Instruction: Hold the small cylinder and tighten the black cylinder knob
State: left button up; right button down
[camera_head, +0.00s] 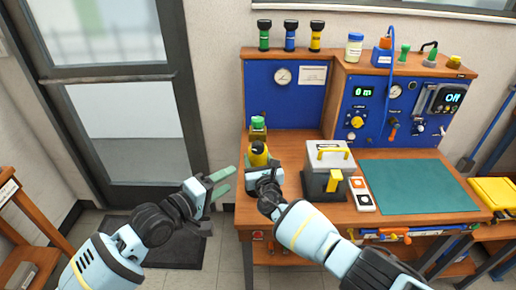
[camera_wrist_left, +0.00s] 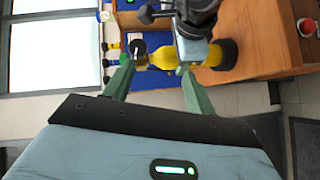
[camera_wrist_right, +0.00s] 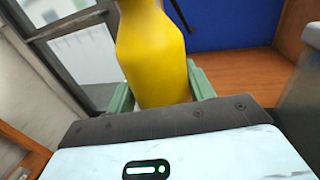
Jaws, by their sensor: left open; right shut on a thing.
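The small yellow cylinder (camera_head: 259,160) stands near the table's left front edge in the head view. My right gripper (camera_head: 264,178) is shut on it; its yellow body (camera_wrist_right: 153,55) fills the space between the fingers in the right wrist view. In the left wrist view the cylinder (camera_wrist_left: 168,54) lies across the picture, with a black part (camera_wrist_left: 226,53) at its right end and dark parts at its left. I cannot tell which is the knob. My left gripper (camera_head: 227,182) is open and empty, left of the cylinder, its fingers pointing towards it.
A green-topped piece (camera_head: 258,123) stands behind the cylinder. A grey box with a yellow handle (camera_head: 328,170) stands to the right, beside a green mat (camera_head: 420,187). Three black-topped cylinders (camera_head: 290,36) stand on the shelf. Free room lies left of the table, before the door.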

aim_at(255, 150)
pick_arm(q)
jog(key=shift+n+g+h, duration=0.3)
jog(key=shift+n, duration=0.2)
jog(key=w+d+r, duration=0.1)
jog(key=w+d, duration=0.4)
jog(key=w, duration=0.1)
jog(key=w+d+r, duration=0.1)
jog(key=w+d, duration=0.2)
jog(key=w, duration=0.1)
jog(key=shift+w+d+r, duration=0.1)
jog(key=shift+d+r, duration=0.2)
jog(key=shift+d, duration=0.05)
jog(key=c, duration=1)
